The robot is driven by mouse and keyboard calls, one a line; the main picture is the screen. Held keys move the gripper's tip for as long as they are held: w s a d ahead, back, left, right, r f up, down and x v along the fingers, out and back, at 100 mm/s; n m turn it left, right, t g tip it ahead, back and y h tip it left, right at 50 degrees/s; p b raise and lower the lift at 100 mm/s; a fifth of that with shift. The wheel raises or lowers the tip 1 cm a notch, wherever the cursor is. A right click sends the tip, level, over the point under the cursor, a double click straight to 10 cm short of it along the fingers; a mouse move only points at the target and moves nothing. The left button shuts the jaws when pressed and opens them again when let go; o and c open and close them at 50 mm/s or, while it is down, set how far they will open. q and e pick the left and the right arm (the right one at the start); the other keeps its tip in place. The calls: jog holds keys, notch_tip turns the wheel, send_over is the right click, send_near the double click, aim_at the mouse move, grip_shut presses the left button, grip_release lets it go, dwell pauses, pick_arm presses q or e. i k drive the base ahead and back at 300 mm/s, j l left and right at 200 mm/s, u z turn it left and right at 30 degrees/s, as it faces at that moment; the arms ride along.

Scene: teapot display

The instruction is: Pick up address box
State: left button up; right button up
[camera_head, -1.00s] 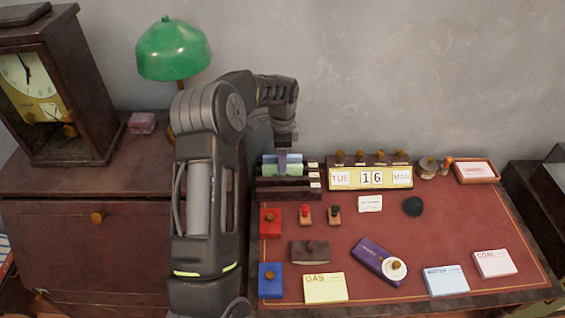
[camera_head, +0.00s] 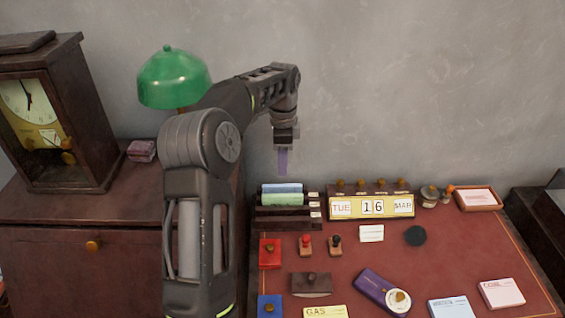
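No lettering that I can read marks an address box. A dark rack (camera_head: 285,224) with blue and green pieces stands at the desk's back left. A flat purple box (camera_head: 374,286) with a round white disc lies near the front of the desk. My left gripper (camera_head: 284,150) hangs above the rack, apart from it. A narrow purple piece points down from its jaws; I cannot tell whether this is a finger or something held. My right gripper is out of view.
A yellow date display (camera_head: 372,206) stands beside the rack. Red (camera_head: 270,252) and blue (camera_head: 269,307) boxes, stamps and cards (camera_head: 501,294) lie on the red desk top (camera_head: 450,257). A green lamp (camera_head: 175,80) and a clock (camera_head: 45,115) stand left.

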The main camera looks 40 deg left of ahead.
aim_at(369, 284)
jog(key=k+l, duration=0.55)
jog(key=l, duration=0.15)
jog(key=k+l, duration=0.6)
jog(key=l, duration=0.15)
